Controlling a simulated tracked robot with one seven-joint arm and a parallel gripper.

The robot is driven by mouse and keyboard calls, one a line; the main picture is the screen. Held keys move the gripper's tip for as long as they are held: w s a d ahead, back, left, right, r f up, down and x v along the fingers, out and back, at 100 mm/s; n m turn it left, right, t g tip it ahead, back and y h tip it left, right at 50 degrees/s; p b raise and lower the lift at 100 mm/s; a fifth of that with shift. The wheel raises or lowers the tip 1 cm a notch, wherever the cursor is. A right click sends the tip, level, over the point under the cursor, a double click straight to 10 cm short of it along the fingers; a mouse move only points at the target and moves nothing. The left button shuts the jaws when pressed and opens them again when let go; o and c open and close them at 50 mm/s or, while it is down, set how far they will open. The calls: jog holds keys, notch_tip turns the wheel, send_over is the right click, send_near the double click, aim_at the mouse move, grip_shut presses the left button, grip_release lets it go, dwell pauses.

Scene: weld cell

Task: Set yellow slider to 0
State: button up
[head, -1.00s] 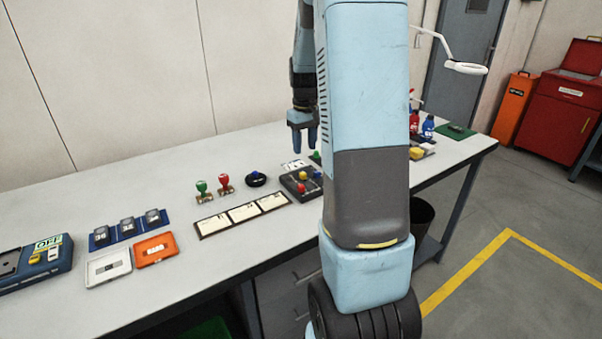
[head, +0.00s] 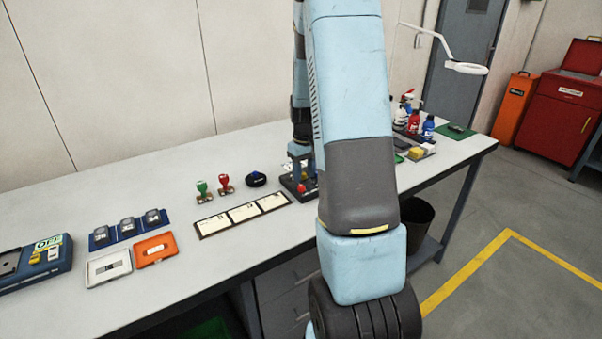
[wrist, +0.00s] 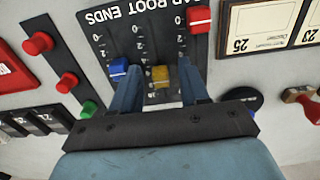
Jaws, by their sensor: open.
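The yellow slider (wrist: 161,76) is on a dark panel (wrist: 155,22) with numbered scales, seen upside down in the wrist view. It stands well below the 0 mark, near the lower end of its scale; the exact number is unclear. My gripper (wrist: 160,84) is open, its fingers on either side of the yellow slider. I cannot tell whether they touch it. The blue slider (wrist: 118,67) is close beside the left finger. The red slider (wrist: 200,18) is at the upper right. In the head view my gripper (head: 300,162) is low over the panel, partly hidden by my arm.
Two red buttons (wrist: 39,43) and a green one (wrist: 88,108) are left of the panel in the wrist view. Card frames (head: 243,214), green and red stamps (head: 203,190) and a round black item (head: 256,179) stand nearby. The front table surface is mostly clear.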

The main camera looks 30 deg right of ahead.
jog(key=shift+c, duration=0.4)
grip_shut()
jog(key=shift+s+d, duration=0.1)
jog(key=shift+s, duration=2.8)
jog(key=shift+o, duration=0.4)
grip_release()
